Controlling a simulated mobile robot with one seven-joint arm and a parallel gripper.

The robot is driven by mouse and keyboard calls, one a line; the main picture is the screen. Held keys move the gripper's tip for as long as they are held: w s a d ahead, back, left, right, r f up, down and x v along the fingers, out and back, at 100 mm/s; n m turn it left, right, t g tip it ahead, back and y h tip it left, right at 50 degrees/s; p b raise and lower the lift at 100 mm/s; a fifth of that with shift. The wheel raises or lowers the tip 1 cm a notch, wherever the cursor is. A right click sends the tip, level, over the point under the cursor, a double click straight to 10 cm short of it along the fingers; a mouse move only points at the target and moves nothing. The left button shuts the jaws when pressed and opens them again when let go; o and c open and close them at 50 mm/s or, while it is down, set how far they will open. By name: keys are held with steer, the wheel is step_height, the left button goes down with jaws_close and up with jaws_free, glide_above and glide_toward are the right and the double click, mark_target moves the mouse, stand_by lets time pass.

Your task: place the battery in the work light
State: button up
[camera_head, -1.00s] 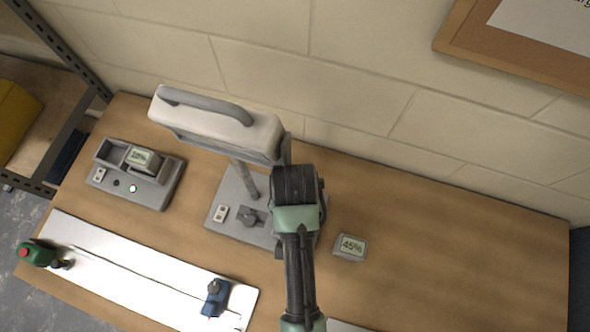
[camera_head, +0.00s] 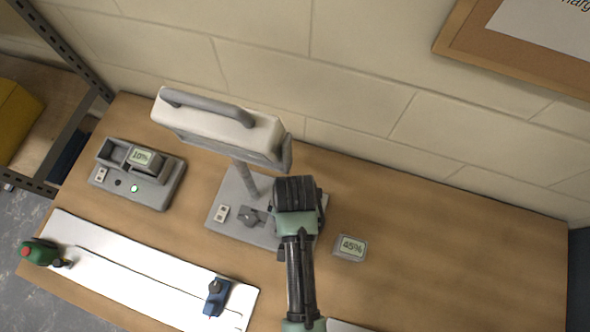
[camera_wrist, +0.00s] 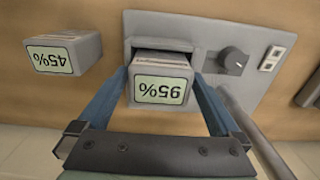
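The work light has a white lamp head (camera_head: 215,125) with a grey handle, on a post above a grey base (camera_head: 228,218). The base also shows in the wrist view (camera_wrist: 262,52), with its knob and switch. The 95% battery (camera_wrist: 160,91) sits in the base's bay, its display end sticking out. My gripper (camera_wrist: 162,82) has one blue finger on each side of this battery, with narrow gaps; it looks open. In the head view my gripper (camera_head: 296,195) hides this battery and the right part of the base.
A 45% battery (camera_head: 350,247) lies on the bench right of the base, also in the wrist view (camera_wrist: 62,54). A charger (camera_head: 150,193) at left holds a 10% battery (camera_head: 143,157). A white board (camera_head: 135,270) with a blue clamp lies in front. The right bench is clear.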

steer(key=shift+r, duration=0.1)
step_height(320, 180, up, 12)
steer(key=p, duration=0.2)
stand_by(0.8)
